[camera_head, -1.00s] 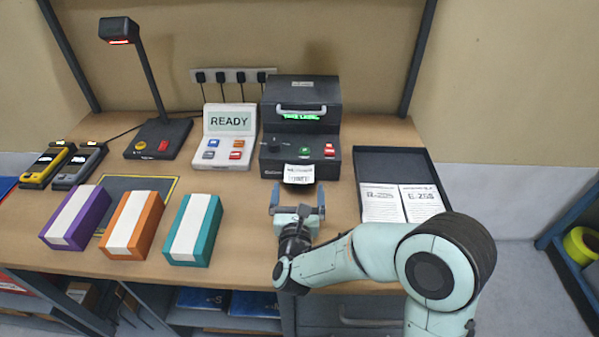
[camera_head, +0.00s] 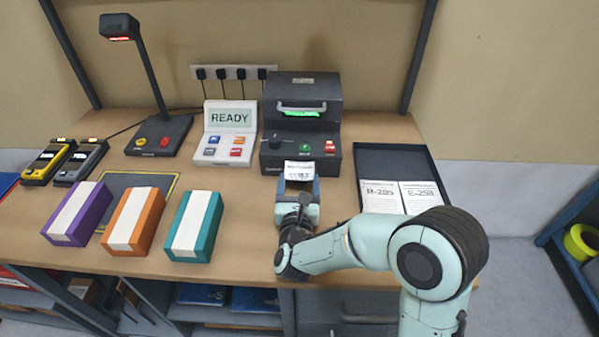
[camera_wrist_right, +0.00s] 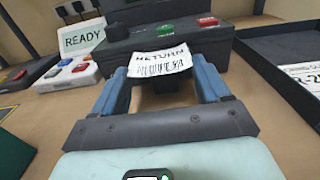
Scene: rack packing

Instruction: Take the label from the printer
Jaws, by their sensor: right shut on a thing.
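The label printer (camera_head: 301,125) is a black box with a lit green display, at the back of the bench. A white printed label (camera_head: 299,171) hangs out of its front slot. In the right wrist view the right gripper (camera_wrist_right: 162,80) is shut on the label, close to the printer's face. My left gripper is not in view.
A dark tray (camera_head: 398,151) with two printed sheets lies right of the printer. A "READY" panel (camera_head: 229,135) stands to its left. Purple (camera_head: 76,214), orange (camera_head: 139,222) and teal (camera_head: 194,227) boxes lie at the front left.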

